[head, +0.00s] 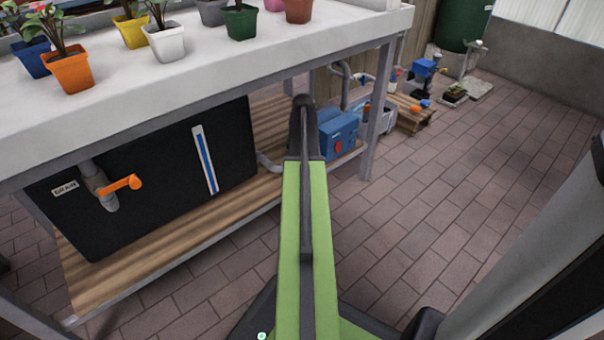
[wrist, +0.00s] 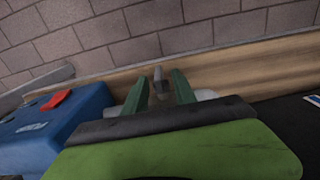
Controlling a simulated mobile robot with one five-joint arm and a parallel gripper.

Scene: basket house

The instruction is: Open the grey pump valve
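In the wrist view my gripper (wrist: 160,79) has two green fingers standing apart. A small grey upright piece (wrist: 158,72), which looks like a valve handle, shows between and just beyond the fingertips; I cannot tell whether they touch it. A pale pipe (wrist: 206,95) lies behind the fingers. The blue pump (wrist: 50,130) with a red part on top is left of my gripper. In the head view the pump (head: 339,134) sits on the wooden lower shelf, and my green arm hides the gripper and the grey valve.
A black tank (head: 150,175) with an orange handle (head: 122,184) on a grey pipe stands on the shelf (head: 150,258). The white bench top (head: 200,75) with potted plants is above. A grey bench leg (head: 378,115) is right of the pump. Brick floor at right is clear.

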